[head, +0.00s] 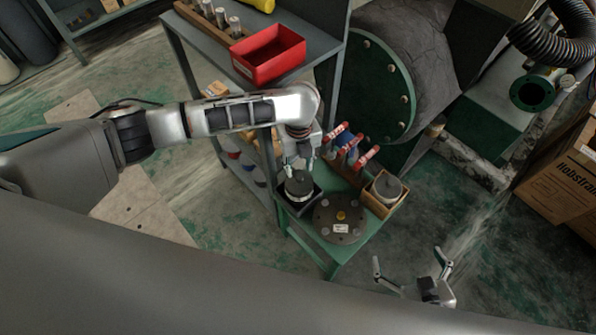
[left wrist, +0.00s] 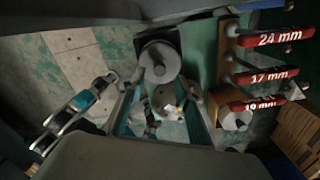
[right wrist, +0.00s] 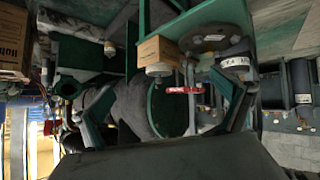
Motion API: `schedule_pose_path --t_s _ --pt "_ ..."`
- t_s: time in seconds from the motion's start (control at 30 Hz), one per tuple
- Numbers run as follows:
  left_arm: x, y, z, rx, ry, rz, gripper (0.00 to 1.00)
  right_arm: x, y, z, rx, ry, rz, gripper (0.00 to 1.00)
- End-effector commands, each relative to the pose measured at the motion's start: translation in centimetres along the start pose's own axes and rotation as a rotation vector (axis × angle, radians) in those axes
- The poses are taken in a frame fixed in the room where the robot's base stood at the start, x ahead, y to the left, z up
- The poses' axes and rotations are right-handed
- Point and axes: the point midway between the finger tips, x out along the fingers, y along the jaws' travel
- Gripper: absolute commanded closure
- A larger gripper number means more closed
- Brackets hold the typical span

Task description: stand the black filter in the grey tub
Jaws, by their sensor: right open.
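The black filter (head: 298,183), with a pale band, stands upright within the dark grey tub (head: 282,205) on the green stand. I cannot tell whether it rests on the tub's floor. In the left wrist view the filter (left wrist: 159,62) shows its round top and small knob, with the tub (left wrist: 143,38) behind it. My left gripper (head: 297,166) is right at the filter, its fingertips close to either side of the top. Whether they press on it is unclear. My right gripper (head: 412,268) is open and empty, low at the right, apart from the stand.
A second filter (head: 385,186) stands in a wooden box (head: 372,203) at the stand's right. A dark round flange (head: 325,228) lies in front. Red-handled wrenches (head: 350,148) are behind. A shelf with a red bin (head: 268,68) rises at the back left.

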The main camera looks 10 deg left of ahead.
Motion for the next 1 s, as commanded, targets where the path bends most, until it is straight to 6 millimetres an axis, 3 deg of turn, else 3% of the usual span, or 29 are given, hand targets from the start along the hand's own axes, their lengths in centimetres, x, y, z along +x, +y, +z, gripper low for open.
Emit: schedule_pose_path --t_s 0.03,0.2,0.47,0.67,0.8,1.0 --pt "-1.2 -0.1 0.2 0.000 -0.005 -0.002 0.67 -0.2 0.0 -0.6 0.002 0.006 0.000 0.00" --pt "-2.6 0.0 0.1 -0.001 -0.002 0.000 0.67 -0.5 -0.4 -0.2 0.009 -0.005 -0.008 0.00" --pt "-2.2 -0.3 -1.1 -0.023 0.017 -0.020 0.67 -0.7 -0.8 0.8 0.012 -0.022 -0.015 0.00" --pt "0.6 -2.9 -7.3 -0.203 0.121 -0.173 0.67 -0.7 -0.7 0.5 0.012 -0.017 -0.013 0.00" --pt "1.9 -5.1 -12.2 -0.443 0.235 -0.333 0.67 -0.6 -0.5 0.2 0.010 -0.012 -0.010 0.00" --pt "2.1 -6.2 -15.4 -0.834 0.383 -0.535 0.67 -0.3 -0.1 -0.3 0.008 -0.002 -0.004 0.00"
